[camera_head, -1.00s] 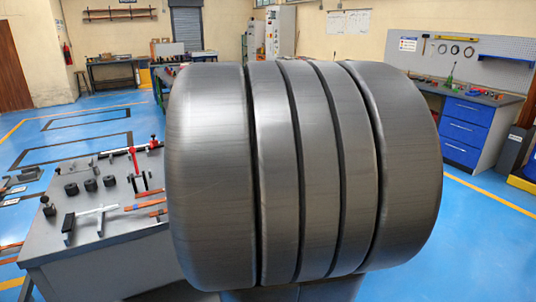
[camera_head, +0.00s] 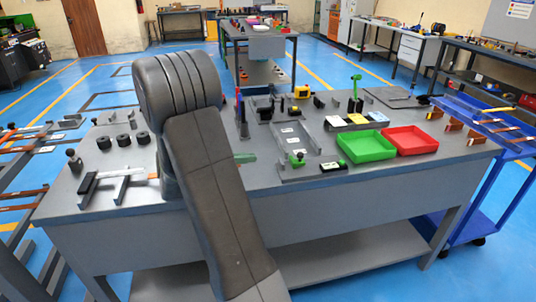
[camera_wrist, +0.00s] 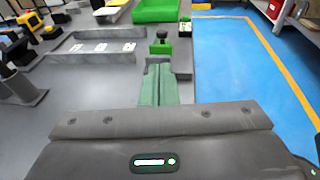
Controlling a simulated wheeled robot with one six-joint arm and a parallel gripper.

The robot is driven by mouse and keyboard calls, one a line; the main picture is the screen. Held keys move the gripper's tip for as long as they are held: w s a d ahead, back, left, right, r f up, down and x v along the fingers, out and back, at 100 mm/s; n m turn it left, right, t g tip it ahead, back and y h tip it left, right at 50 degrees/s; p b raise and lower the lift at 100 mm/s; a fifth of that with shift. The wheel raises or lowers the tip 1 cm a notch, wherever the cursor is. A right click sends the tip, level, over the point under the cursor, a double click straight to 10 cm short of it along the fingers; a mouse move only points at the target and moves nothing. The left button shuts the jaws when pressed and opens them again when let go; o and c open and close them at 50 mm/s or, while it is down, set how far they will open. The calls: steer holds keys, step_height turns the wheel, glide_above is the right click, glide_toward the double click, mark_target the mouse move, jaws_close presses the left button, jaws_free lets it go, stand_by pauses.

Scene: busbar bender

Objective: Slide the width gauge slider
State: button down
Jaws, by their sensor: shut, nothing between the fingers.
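A green-knobbed part (camera_head: 297,159) stands on a low metal plate with a raised edge near the table's front. It looks like the width gauge slider, but I cannot be sure. In the wrist view the knobbed part (camera_wrist: 160,43) is straight ahead of my gripper (camera_wrist: 160,68). The green fingers are together and empty, pointing at it, and seem to stop short of it; contact is hard to judge. In the head view only a green fingertip (camera_head: 246,158) shows beside my arm, left of the knob. My arm hides the rest.
A green tray (camera_head: 366,147) and a red tray (camera_head: 410,140) are right of the knobbed part. A small black block with a green top (camera_head: 333,166) lies close to its right. A metal channel (camera_head: 290,138) lies behind. A white-barred gauge-like tool (camera_head: 120,177) is at left.

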mark_target(299, 155)
steer(key=x, duration=1.3)
steer(key=shift+d+f, duration=0.1)
steer(key=shift+d, duration=0.2)
steer(key=shift+d, duration=0.1)
steer(key=x, duration=0.3)
steer(key=shift+s+d+r, duration=0.15)
steer(key=shift+d+r, duration=0.1)
steer(key=shift+r, duration=0.05)
steer(key=shift+a+r, duration=0.1)
steer(key=shift+a, duration=0.1)
steer(key=v, duration=1.3)
steer(key=shift+s+a, duration=0.2)
steer(key=shift+a, duration=0.1)
